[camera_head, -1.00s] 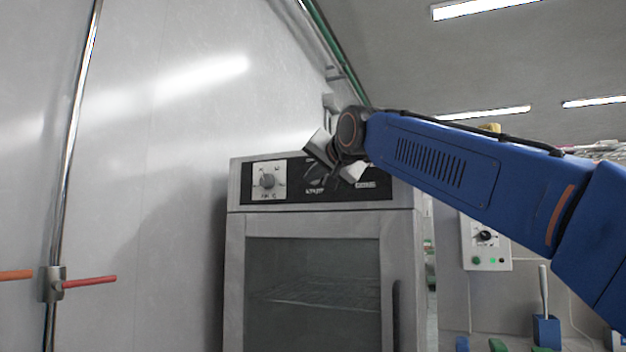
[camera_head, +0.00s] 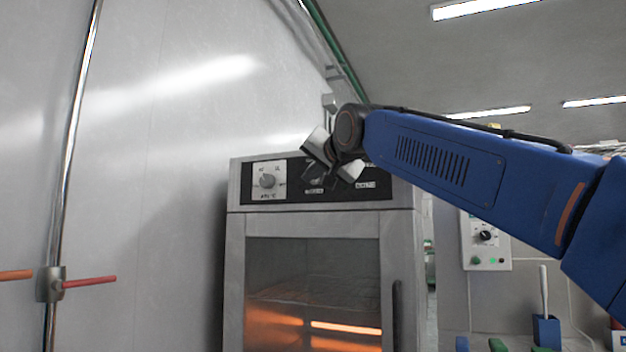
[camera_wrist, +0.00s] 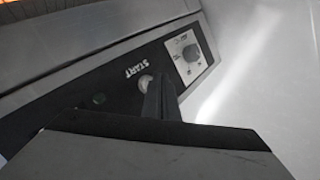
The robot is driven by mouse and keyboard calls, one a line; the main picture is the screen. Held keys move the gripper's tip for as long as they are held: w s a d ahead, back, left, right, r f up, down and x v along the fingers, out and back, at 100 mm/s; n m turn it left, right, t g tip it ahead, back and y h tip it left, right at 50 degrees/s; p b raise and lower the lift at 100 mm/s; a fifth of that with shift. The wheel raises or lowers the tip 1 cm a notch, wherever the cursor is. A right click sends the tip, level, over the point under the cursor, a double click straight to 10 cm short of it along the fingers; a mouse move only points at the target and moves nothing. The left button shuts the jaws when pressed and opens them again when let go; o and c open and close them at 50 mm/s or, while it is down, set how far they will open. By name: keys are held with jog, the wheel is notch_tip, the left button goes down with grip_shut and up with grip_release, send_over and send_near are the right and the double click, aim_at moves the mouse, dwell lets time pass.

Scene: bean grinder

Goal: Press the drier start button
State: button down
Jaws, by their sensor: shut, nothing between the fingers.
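The drier (camera_head: 312,223) is a grey metal cabinet with a black control panel along its top and a glass door (camera_head: 315,275) below. An orange glow shows behind the glass. In the wrist view the round pale start button (camera_wrist: 145,82) sits beside the "START" label (camera_wrist: 134,68) on the panel. My gripper (camera_head: 315,178) is in front of the panel, shut and empty. In the wrist view my dark fingertips (camera_wrist: 155,90) are right beside the button and partly cover it; I cannot tell whether they touch it. In the head view my gripper hides the button.
A dial (camera_head: 268,181) on a white plate is left of the button. A round dark greenish spot (camera_wrist: 99,99) is on the panel. A wall control box (camera_head: 486,242) is to the right. A pipe with red-handled valve (camera_head: 52,284) stands at the left.

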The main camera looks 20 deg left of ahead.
jog(key=shift+s, duration=0.2)
jog(key=s, duration=0.5)
jog(key=shift+a, duration=0.2)
dwell(0.4)
jog(key=shift+w, duration=0.1)
dwell(0.5)
jog(key=s+d+f+g+h, duration=0.1)
jog(key=d+f+h, duration=0.3)
jog(key=d+f, duration=1.25)
jog(key=s+d+f+g+h, duration=0.15)
jog(key=d+f+h, duration=0.25)
jog(key=d+f, duration=1.2)
jog(key=s+d+f+g+h, duration=0.1)
jog(key=s+d+f, duration=0.6)
jog(key=f, duration=0.3)
jog(key=s+d+f+g+h, duration=0.1)
jog(key=s+d+f+g, duration=0.1)
jog(key=s+d+f, duration=0.5)
jog(key=s+d+f+g, duration=0.2)
jog(key=s+d+f, duration=0.5)
jog(key=s+f, duration=0.4)
notch_tip(320, 180, down, 3)
jog(key=shift+d+f+m+h, duration=0.1)
jog(key=shift+d+m+h, duration=0.25)
jog(key=shift+m+h, duration=0.05)
